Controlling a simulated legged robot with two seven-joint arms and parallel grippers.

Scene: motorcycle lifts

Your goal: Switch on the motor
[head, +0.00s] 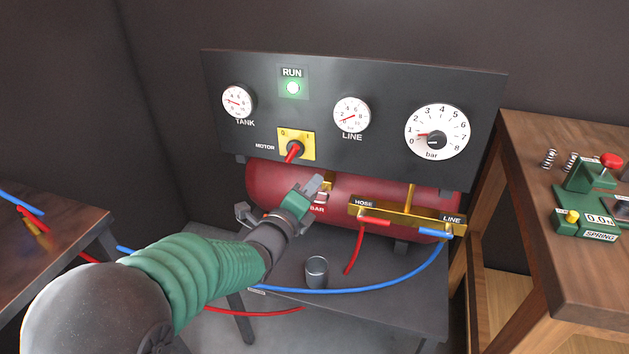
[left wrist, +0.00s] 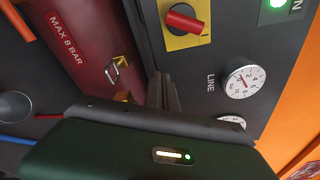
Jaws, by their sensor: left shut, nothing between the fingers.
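The motor switch (head: 294,151) is a red handle on a yellow plate (head: 309,142) marked 0 and 1, on the dark panel. It also shows in the left wrist view (left wrist: 185,20), its long side roughly along the panel's vertical, leaning slightly toward the 1. The RUN lamp (head: 292,88) above it glows green. My left gripper (head: 314,185) is shut and empty, below and slightly right of the switch, in front of the red tank (head: 266,184). It appears apart from the handle. My right gripper is in neither view.
The panel also carries the TANK gauge (head: 238,101), LINE gauge (head: 351,114) and large bar dial (head: 437,132). A brass manifold (head: 399,217) with red and blue hoses sits below. A metal cup (head: 316,272) stands on the bench. A wooden table (head: 540,145) is at right.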

